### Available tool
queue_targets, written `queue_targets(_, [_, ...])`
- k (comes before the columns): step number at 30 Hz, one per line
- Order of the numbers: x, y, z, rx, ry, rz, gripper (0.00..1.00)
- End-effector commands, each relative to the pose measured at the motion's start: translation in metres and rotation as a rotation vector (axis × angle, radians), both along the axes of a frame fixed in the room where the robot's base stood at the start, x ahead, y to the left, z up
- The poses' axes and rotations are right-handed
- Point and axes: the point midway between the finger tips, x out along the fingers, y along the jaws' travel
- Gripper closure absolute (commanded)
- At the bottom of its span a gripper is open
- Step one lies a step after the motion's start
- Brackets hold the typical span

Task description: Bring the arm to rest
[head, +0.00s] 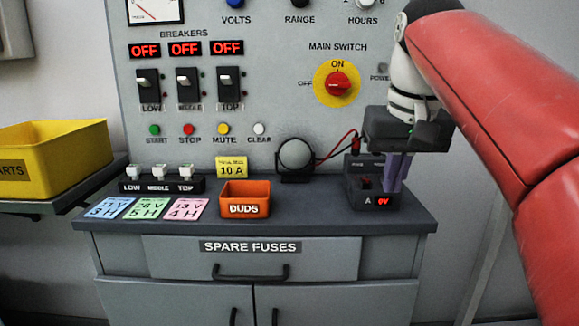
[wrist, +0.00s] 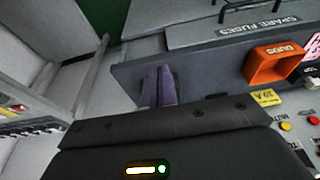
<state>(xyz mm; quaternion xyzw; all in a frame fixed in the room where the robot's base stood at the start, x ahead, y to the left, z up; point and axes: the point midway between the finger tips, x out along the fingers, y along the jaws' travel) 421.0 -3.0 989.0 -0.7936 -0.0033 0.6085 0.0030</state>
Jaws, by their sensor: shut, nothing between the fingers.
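My gripper (head: 394,172) hangs at the right of the workbench in the head view, its purple fingers pointing down. The fingers are together with nothing between them. They overlap the small dark meter box (head: 366,190) with the red readout, and I cannot tell whether they touch it. In the wrist view my gripper's fingers (wrist: 158,88) show side by side over the bench edge. My red arm comes in from the right in the head view.
An orange DUDS bin (head: 245,199), coloured cards (head: 147,208) and a fuse holder (head: 161,184) are on the bench (head: 310,215). A round grey lamp (head: 295,155) stands behind. A yellow parts bin (head: 60,150) is at left. The panel (head: 270,90) rises behind the bench.

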Motion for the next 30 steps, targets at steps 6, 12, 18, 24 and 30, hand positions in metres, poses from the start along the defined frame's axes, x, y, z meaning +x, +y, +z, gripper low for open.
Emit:
queue_targets(6, [-0.013, -0.004, -0.018, 0.011, -0.024, 0.0, 1.0])
queue_targets(12, [-0.031, -0.006, -0.048, 0.022, -0.056, 0.001, 1.0])
queue_targets(18, [-0.065, -0.004, -0.105, 0.027, -0.11, 0.004, 1.0])
queue_targets(24, [-0.11, 0.001, -0.188, 0.014, -0.179, 0.003, 1.0])
queue_targets(30, [-0.139, 0.003, -0.245, -0.004, -0.221, -0.001, 1.0])
